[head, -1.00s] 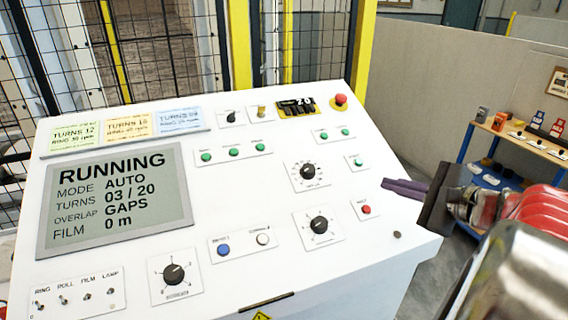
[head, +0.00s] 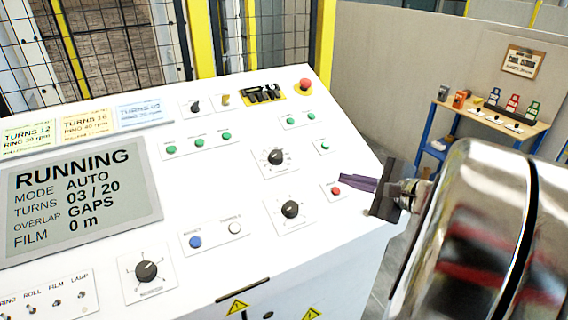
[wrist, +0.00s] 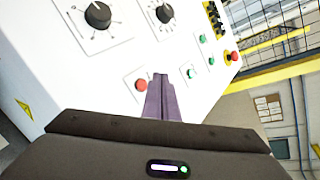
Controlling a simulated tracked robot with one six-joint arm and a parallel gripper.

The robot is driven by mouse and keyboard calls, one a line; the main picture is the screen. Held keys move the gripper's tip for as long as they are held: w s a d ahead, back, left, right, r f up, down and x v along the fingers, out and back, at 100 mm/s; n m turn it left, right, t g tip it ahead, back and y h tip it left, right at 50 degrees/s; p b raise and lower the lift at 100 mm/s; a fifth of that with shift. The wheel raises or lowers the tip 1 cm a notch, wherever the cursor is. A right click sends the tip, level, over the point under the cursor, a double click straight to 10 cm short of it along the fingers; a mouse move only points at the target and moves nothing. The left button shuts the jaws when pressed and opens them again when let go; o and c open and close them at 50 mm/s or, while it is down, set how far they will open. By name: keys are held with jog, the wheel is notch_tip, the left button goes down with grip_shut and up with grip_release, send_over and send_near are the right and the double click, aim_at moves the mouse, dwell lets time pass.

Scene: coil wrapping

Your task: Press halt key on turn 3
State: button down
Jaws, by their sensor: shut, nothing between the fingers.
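The display (head: 78,190) on the white control panel reads RUNNING, AUTO, TURNS 03 / 20, overlap GAPS, film 0 m. A small red key (head: 335,191) sits on a white plate near the panel's right edge; its label is too small to read for sure. It also shows in the wrist view (wrist: 141,85). My gripper (head: 345,179) is shut and empty, its purple fingers pointing left with their tips close to the red key. In the wrist view the fingertips (wrist: 160,76) are just right of the key; I cannot tell whether they touch the panel.
A larger red mushroom button (head: 304,85) stands at the panel's top right. A blue button (head: 195,242), a white button (head: 235,228) and black dials (head: 290,209) are nearby. A fence stands behind, and a shelf (head: 490,122) at the right.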

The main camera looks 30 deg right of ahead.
jog(key=shift+w+f, duration=0.25)
jog(key=shift+f, duration=0.35)
jog(key=shift+w+f, duration=0.25)
jog(key=shift+f, duration=0.4)
dwell(1.2)
jog(key=shift+w+f, duration=0.15)
jog(key=shift+f, duration=0.1)
jog(key=shift+w+f, duration=0.2)
jog(key=shift+f, duration=0.15)
dwell(0.9)
jog(key=shift+s+r, duration=0.1)
jog(key=shift+r, duration=0.05)
jog(key=shift+s+r, duration=0.25)
jog(key=shift+r, duration=0.35)
jog(key=shift+r, duration=0.15)
jog(key=shift+s+r, duration=0.35)
jog(key=shift+r, duration=0.35)
jog(key=shift+s+r, duration=0.35)
jog(key=shift+r, duration=0.4)
jog(key=shift+s+r, duration=0.35)
jog(key=shift+r, duration=0.35)
jog(key=shift+w, duration=0.1)
